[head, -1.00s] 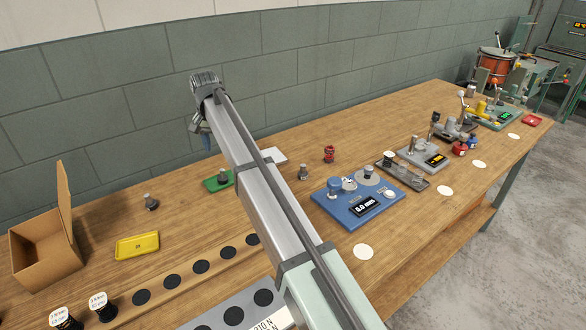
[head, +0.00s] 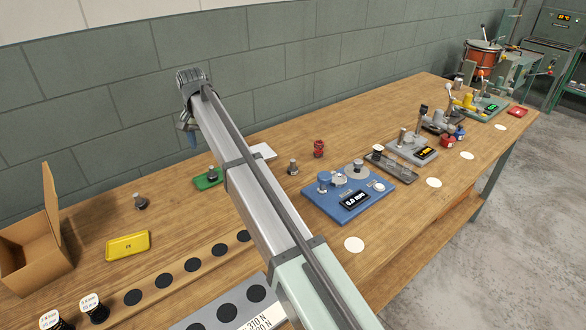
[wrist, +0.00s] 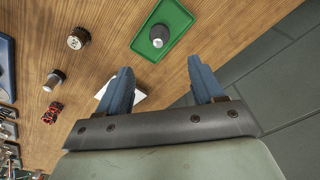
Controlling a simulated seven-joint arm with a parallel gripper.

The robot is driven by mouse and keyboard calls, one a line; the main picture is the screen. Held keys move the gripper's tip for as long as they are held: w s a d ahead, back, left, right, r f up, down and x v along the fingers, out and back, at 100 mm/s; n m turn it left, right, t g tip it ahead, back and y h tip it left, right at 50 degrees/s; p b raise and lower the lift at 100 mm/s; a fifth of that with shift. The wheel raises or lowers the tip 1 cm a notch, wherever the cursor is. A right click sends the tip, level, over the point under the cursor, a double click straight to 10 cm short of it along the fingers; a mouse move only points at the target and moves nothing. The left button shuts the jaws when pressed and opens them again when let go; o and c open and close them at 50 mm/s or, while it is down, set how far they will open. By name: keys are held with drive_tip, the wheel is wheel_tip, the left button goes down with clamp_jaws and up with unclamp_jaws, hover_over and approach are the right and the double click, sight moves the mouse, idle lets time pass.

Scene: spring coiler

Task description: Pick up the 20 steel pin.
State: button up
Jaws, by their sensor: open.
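Several small steel pins with dark collars stand on the wooden bench; no number on them is readable, so I cannot tell which is the 20 pin. In the head view one pin (head: 141,201) stands alone at left, one (head: 212,174) is on a green tray (head: 203,184), and one (head: 293,168) is right of my arm. The wrist view shows the green tray's pin (wrist: 159,36) and two others, one nearer (wrist: 78,38) and one by a red part (wrist: 53,80). My gripper (wrist: 160,66) is open and empty above the bench, its blue fingers near the green tray.
A yellow tray (head: 128,245) with a small label and an open cardboard box (head: 35,240) are at left. A blue gauge (head: 350,196) stands right of my arm. A red part (head: 319,149) stands behind it. The wall (head: 290,70) runs close behind the bench.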

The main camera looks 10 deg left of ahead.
drive_tip(key=n+y, duration=0.1)
drive_tip(key=n, duration=1.2)
approach(293, 160)
drive_tip(key=f, duration=0.4)
drive_tip(key=w+f, duration=0.1)
drive_tip(key=f, duration=0.1)
drive_tip(key=shift+w+a+f, duration=0.15)
drive_tip(key=shift+a+f, duration=0.1)
drive_tip(key=shift+f, duration=0.15)
drive_tip(key=shift+a+f, duration=0.2)
drive_tip(key=shift+f, duration=1.1)
drive_tip(key=shift+a+f, duration=0.2)
drive_tip(key=shift+f, duration=1.1)
